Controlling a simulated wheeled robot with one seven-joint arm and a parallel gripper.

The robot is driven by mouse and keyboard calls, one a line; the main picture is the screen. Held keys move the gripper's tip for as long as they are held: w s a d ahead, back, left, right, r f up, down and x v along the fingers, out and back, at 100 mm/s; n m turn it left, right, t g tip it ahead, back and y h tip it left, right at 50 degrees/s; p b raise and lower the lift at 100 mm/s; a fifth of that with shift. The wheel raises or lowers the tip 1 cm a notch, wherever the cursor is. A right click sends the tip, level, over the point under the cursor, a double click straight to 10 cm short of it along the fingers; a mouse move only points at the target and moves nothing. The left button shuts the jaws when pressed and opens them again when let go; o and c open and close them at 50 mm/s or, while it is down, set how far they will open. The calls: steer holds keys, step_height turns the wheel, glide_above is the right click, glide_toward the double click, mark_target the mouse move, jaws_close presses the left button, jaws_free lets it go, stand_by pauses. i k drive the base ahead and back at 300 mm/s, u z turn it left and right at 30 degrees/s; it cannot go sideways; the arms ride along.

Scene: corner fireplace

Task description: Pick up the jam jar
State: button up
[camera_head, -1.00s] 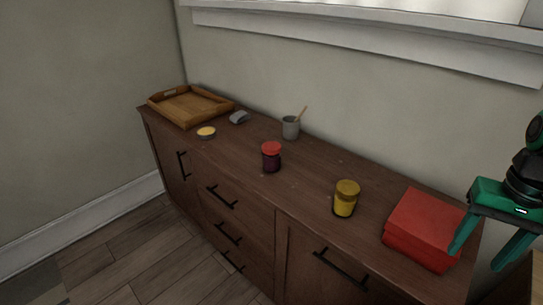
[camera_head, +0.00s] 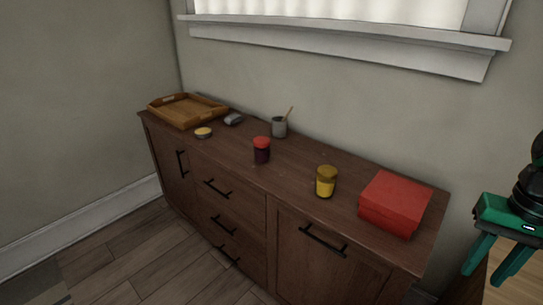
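A jar with a red lid and dark purple contents (camera_head: 262,152), which looks like the jam jar, stands upright in the middle of the wooden sideboard (camera_head: 300,205). A second jar with a yellow body and a mustard-coloured lid (camera_head: 326,182) stands to its right, nearer me. My gripper (camera_head: 488,279) is at the far right of the view, past the sideboard's right end and well apart from both jars. Its two green fingers are spread, with nothing seen between them.
A red box (camera_head: 394,204) sits at the sideboard's right end. A grey cup with a stick (camera_head: 280,127) stands behind the red-lidded jar. A wooden tray (camera_head: 217,112), a small grey object (camera_head: 233,119) and a small yellow-topped tin (camera_head: 204,133) are at the left. A window sill (camera_head: 340,47) juts above.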

mark_target(261, 156)
steer(key=z, duration=2.85)
steer(key=k, duration=1.15)
steer(key=u, duration=2.05)
steer(key=i, duration=0.8)
steer(key=u, duration=0.05)
